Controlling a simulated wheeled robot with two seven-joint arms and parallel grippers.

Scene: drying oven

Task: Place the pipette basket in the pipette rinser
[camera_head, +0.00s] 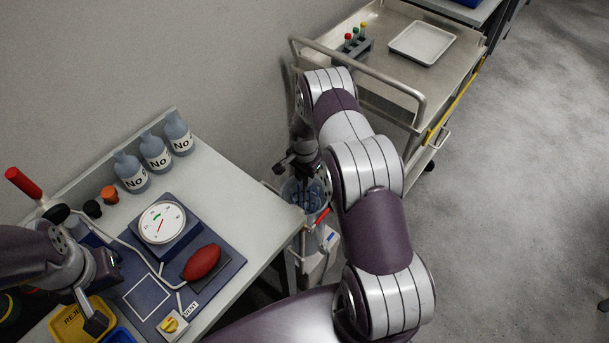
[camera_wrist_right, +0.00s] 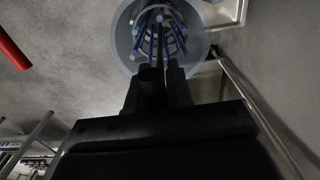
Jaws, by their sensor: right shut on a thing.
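The pipette rinser (camera_head: 317,198), a translucent round vessel, stands in the gap between the table and the cart. In the right wrist view its round rim (camera_wrist_right: 122,38) surrounds the pipette basket (camera_wrist_right: 158,38), which holds several blue pipettes. My right gripper (camera_head: 293,167) is over the rinser, partly hidden by my arm. In its wrist view the gripper (camera_wrist_right: 158,86) is shut on the basket's upright handle. The basket appears within the rinser's mouth; how deep it sits I cannot tell. My left gripper (camera_head: 104,292) is open and empty above the table's front left.
The table holds several labelled bottles (camera_head: 156,153), a dial gauge (camera_head: 161,222), a red bulb (camera_head: 201,262) and a yellow tray (camera_head: 72,326). A steel cart (camera_head: 390,85) with a white tray (camera_head: 422,43) and a tube rack stands behind. Floor at right is clear.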

